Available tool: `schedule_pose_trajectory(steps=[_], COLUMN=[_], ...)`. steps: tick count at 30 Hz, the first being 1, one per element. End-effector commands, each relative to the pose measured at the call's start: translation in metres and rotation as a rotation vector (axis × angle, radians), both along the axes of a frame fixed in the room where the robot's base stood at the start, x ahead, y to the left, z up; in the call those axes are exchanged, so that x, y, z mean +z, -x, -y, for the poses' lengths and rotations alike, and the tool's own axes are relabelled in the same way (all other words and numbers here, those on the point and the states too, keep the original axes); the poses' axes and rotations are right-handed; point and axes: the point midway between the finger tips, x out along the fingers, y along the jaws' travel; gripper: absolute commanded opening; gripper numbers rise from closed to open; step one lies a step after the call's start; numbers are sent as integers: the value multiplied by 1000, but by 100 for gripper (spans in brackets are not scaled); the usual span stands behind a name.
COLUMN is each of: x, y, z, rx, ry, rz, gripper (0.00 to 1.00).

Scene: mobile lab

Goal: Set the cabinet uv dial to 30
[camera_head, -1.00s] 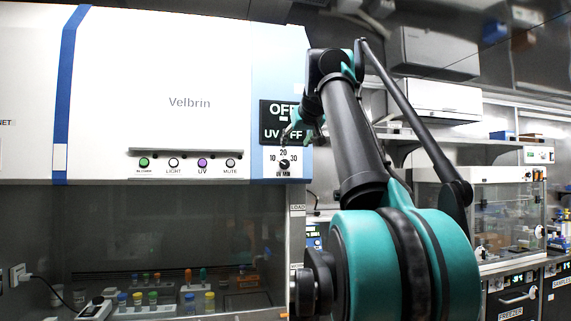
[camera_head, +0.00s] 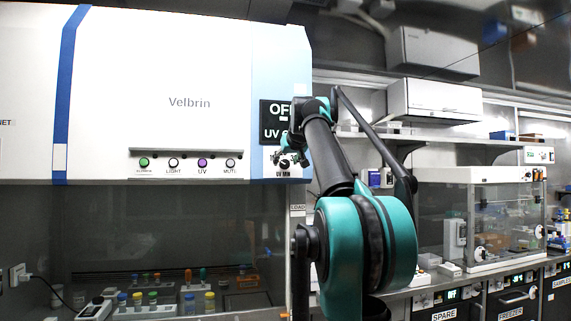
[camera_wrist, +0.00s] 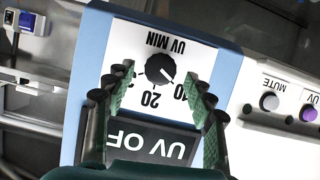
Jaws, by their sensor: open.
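The UV dial (camera_wrist: 159,68) is a round black knob on the cabinet's white UV MIN plate (camera_wrist: 172,28), shown upside down in the wrist view. Its 10 is at right, 20 below and 30 at left; a pale pointer mark seems to face towards 10. My gripper (camera_wrist: 154,84) is open, its green-padded fingers on either side of the knob in the picture; I cannot tell whether they touch it. In the head view, the dial (camera_head: 285,166) sits low on the cabinet (camera_head: 190,60), with my gripper (camera_head: 279,156) just above it, covering the scale numbers.
A dark display (camera_wrist: 150,142) reading UV OFF is beside the dial. LIGHT (camera_head: 173,163), UV (camera_head: 202,163) and MUTE (camera_head: 230,163) buttons are left of it. Tubes stand inside the cabinet below. A clear-sided box (camera_head: 480,222) stands on the bench at right.

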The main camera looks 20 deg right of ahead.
Motion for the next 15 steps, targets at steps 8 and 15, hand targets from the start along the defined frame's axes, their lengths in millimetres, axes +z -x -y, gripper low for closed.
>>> schedule_pose_trajectory(steps=[8,15], x=[-7,-8], y=[-18,-18], z=[1,1], rx=[0,0], ry=[-1,-1], rz=[0,0], gripper=[55,55])
